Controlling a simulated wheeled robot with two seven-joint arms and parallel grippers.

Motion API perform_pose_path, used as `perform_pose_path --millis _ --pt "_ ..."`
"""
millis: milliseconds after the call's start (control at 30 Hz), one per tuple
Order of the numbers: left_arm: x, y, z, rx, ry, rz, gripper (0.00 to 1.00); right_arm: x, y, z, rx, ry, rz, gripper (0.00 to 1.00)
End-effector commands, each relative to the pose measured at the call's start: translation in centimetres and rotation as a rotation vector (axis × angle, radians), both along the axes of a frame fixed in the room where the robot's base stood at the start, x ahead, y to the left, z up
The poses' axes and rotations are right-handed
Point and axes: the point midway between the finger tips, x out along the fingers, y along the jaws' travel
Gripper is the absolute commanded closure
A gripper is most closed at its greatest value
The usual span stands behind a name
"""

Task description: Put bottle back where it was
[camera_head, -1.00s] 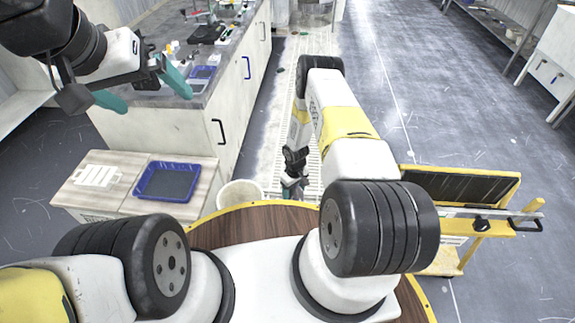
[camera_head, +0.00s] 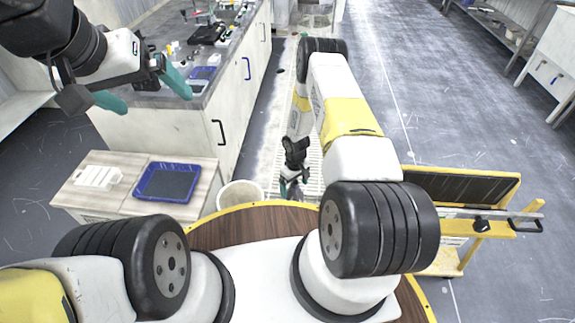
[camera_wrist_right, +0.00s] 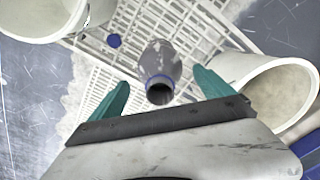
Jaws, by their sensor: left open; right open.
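A grey bottle (camera_wrist_right: 160,62) with a blue ring at its neck shows in the right wrist view, its dark mouth facing the camera. It appears over the white floor grating. My right gripper (camera_wrist_right: 162,90) is open, its teal fingers to either side of the bottle's mouth in the picture; I see no contact. In the head view my right gripper (camera_head: 290,187) hangs low beside the bin, and the bottle cannot be made out there. My left gripper (camera_head: 143,90) is open and empty, held up near the counter's end.
A white bin (camera_head: 240,194) stands by the low cabinet with a blue tray (camera_head: 168,182). In the right wrist view, white round containers flank the bottle, left (camera_wrist_right: 40,18) and right (camera_wrist_right: 283,92). A small blue round thing (camera_wrist_right: 114,41) lies on the grating (camera_wrist_right: 140,20). A yellow-framed cart stands right.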

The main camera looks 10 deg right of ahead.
Motion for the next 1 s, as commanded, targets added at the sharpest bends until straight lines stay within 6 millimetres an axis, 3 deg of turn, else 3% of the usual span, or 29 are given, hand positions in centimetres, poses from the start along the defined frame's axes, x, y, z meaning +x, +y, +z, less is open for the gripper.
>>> perform_pose_path --millis 200,467,567,667,800,1000 --pt "0.0 0.0 0.0 0.0 0.0 0.0 0.0 0.1 0.0 4.8 0.001 -0.003 0.001 0.08" --pt "0.0 0.0 0.0 0.0 0.0 0.0 0.0 0.1 0.0 7.8 0.001 -0.003 -0.001 0.08" --pt "0.0 0.0 0.0 0.0 0.0 0.0 0.0 1.0 -0.2 10.4 -0.003 -0.022 -0.016 0.08" --pt "0.0 0.0 0.0 0.0 0.0 0.0 0.0 2.3 -0.6 15.3 -0.006 -0.057 -0.049 0.08" --pt "0.0 0.0 0.0 0.0 0.0 0.0 0.0 3.3 -1.0 24.6 -0.003 -0.12 -0.116 0.08" --pt "0.0 0.0 0.0 0.0 0.0 0.0 0.0 1.6 -1.2 37.2 0.022 -0.205 -0.208 0.08"
